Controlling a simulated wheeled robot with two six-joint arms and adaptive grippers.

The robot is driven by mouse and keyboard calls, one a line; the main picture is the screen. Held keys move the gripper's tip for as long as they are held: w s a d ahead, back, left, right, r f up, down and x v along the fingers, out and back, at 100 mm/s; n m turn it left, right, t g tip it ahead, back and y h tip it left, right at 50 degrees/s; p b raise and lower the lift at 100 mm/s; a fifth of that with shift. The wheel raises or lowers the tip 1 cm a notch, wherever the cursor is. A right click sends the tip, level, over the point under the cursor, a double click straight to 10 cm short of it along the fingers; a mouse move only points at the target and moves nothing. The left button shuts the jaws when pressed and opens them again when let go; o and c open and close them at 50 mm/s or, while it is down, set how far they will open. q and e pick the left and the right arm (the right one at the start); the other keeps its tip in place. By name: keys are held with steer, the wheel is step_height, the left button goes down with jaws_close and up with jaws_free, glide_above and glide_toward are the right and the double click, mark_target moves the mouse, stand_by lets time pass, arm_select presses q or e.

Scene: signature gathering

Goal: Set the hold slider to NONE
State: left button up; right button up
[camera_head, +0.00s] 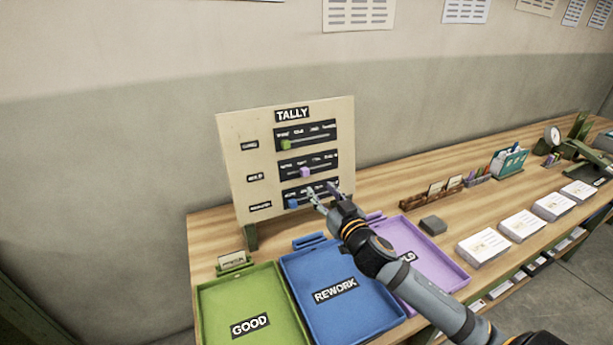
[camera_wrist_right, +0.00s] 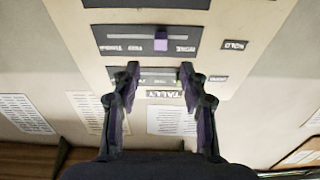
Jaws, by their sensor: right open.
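The tally board (camera_head: 240,160) stands upright at the back of the table with three slider tracks. The hold slider's purple knob (camera_head: 305,172) is on the middle track, left of its centre. In the right wrist view, which shows the board upside down, the purple knob (camera_wrist_right: 161,42) sits beside the NONE label (camera_wrist_right: 181,50), on its left; the HOLD label (camera_wrist_right: 235,45) is further right. My right gripper (camera_head: 323,193) is in front of the board's lower right, over part of the bottom track. Its fingers (camera_wrist_right: 157,88) are apart and empty, clear of the purple knob. My left gripper is not in view.
A green knob (camera_head: 286,144) is on the top track and a blue knob (camera_head: 292,203) on the bottom track. Green (camera_head: 208,312), blue (camera_head: 300,285) and purple (camera_head: 455,274) trays lie before the board. Card stacks (camera_head: 484,246) stand to the right.

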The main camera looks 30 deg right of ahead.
mark_target(306, 174)
steer(key=w, duration=0.3)
steer(key=w+p, duration=0.1)
steer(key=w, duration=0.5)
steer(key=shift+w+d+f+p, duration=0.15)
steer(key=shift+w+d+p, duration=0.05)
steer(key=shift+d+p, duration=0.1)
steer(key=shift+w, duration=0.3)
steer(key=c, duration=0.9)
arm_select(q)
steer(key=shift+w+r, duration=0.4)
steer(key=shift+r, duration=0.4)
arm_select(e)
jaws_close()
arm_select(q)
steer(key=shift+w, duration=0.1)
arm_select(e)
steer(key=shift+a, duration=0.1)
